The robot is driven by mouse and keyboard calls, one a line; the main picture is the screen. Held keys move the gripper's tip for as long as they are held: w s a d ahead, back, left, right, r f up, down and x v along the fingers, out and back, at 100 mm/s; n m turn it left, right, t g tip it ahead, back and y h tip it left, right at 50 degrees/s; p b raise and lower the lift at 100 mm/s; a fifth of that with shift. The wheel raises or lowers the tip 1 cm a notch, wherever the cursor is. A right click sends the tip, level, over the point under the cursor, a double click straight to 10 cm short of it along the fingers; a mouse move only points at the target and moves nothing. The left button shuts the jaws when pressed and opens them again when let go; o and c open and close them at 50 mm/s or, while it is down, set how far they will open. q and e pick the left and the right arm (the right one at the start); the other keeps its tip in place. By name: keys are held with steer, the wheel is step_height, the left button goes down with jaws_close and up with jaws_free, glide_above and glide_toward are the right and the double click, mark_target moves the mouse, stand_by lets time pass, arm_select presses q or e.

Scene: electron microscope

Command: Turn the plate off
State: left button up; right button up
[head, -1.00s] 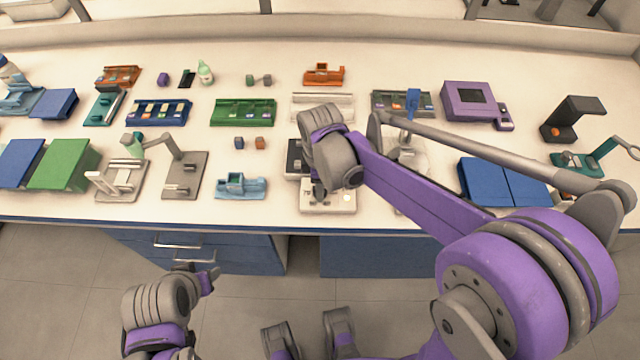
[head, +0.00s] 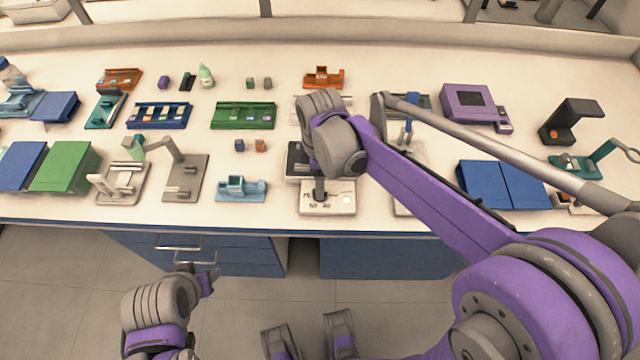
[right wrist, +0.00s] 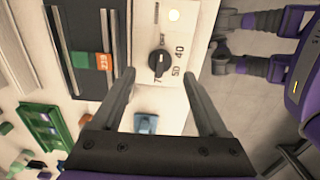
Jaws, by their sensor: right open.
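The plate (head: 340,204) is a heating plate with a white front panel and a dark top, near the bench's front edge in the head view. In the right wrist view its panel (right wrist: 197,28) carries a black dial knob (right wrist: 159,62), printed numbers and a glowing round light (right wrist: 174,15). In the head view my right wrist partly hides the plate. My left gripper (head: 198,276) hangs in front of the bench, away from the plate.
A light blue holder (head: 241,190) stands left of the plate, and a grey stand (head: 185,178) is farther left. Blue folders (head: 505,185) lie to the right. A green rack (head: 243,115) is behind. Bare bench lies between the holder and the plate.

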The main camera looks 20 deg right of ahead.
step_height(320, 180, up, 6)
steer(key=shift+r+p, duration=0.15)
steer(key=shift+p, duration=0.15)
stand_by(0.4)
steer(key=s+d+m+t+p, duration=0.2)
steer(key=s+d+m, duration=0.1)
steer(key=s+m, duration=0.4)
steer(key=s+d+m+t+p, duration=0.3)
steer(key=s+m, duration=0.4)
steer(key=m, duration=0.1)
steer(key=shift+d+p, duration=0.3)
steer(key=shift+p, duration=0.05)
